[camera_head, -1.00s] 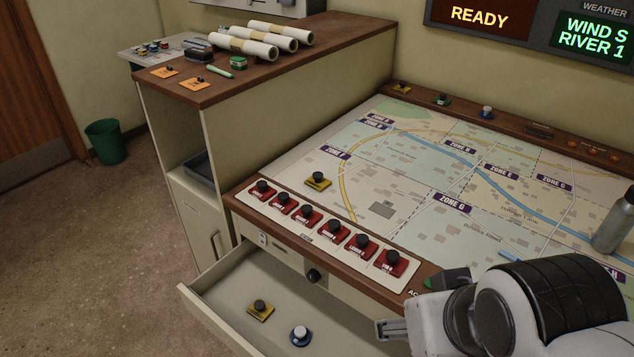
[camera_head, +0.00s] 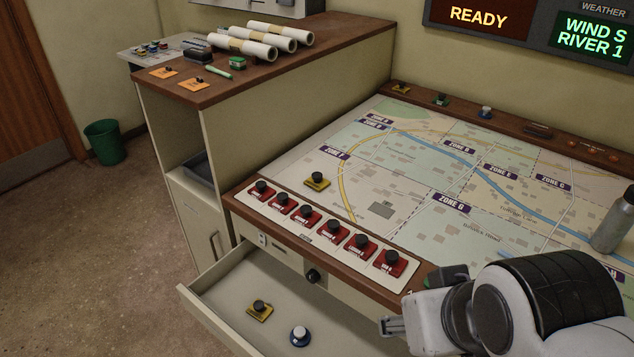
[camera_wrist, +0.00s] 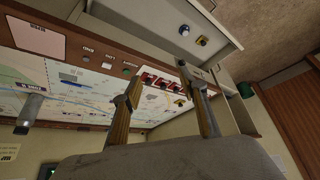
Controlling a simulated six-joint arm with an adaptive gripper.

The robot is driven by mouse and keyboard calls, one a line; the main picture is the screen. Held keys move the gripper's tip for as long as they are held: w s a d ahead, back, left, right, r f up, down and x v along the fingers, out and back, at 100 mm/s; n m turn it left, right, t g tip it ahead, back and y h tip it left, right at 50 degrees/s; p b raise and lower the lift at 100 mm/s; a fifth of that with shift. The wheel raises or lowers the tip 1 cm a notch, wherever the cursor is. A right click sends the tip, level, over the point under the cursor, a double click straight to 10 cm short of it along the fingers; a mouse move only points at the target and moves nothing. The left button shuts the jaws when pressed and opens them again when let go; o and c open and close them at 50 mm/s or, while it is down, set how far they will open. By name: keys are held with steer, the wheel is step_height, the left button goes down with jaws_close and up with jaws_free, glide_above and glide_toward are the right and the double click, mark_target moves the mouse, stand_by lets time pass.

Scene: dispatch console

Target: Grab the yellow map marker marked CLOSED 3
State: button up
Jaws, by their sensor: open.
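Three yellow markers with dark knobs show in the head view: one on the map near its left front edge (camera_head: 317,181), one in the open drawer (camera_head: 259,311), and one on the map's back ledge (camera_head: 400,87). Their lettering is too small to read, so I cannot tell which is CLOSED 3. The wrist view also shows the drawer marker (camera_wrist: 201,41) and the map marker (camera_wrist: 181,102). My gripper (camera_wrist: 158,84) is open and empty. In the head view my gripper (camera_head: 392,326) is at the bottom, right of the drawer, apart from all the markers.
A blue marker (camera_head: 299,336) lies in the drawer (camera_head: 215,310). Several red markers stand on a white strip (camera_head: 322,236) along the map's front edge. A grey bottle (camera_head: 612,225) stands at the right. Rolled maps (camera_head: 243,46) lie on the left cabinet.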

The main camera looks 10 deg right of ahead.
steer(key=w+a+r+t+y, duration=0.15)
steer(key=w+a, duration=0.25)
steer(key=w, duration=0.9)
steer(key=w+a+r+t, duration=0.2)
steer(key=w+a, duration=0.2)
steer(key=w, duration=0.8)
steer(key=w+a+r+t+y, duration=0.15)
steer(key=w+a, duration=0.25)
steer(key=w, duration=0.9)
steer(key=w+f+m+t+h, duration=0.2)
steer(key=w+f, duration=0.2)
steer(key=w, duration=0.4)
steer(key=w+f+m+h, duration=0.2)
steer(key=w+f+h, duration=0.2)
steer(key=w+f, duration=0.55)
steer(key=m+h, duration=0.1)
steer(key=h, duration=0.1)
glide_toward(315, 176)
steer(key=shift+w+a+r, duration=0.1)
steer(key=shift+w+r, duration=0.1)
steer(key=shift+w, duration=0.6)
steer(key=shift+f+h, duration=0.4)
steer(key=shift+f, duration=0.1)
steer(key=shift+d, duration=0.2)
steer(key=shift+x, duration=1.25)
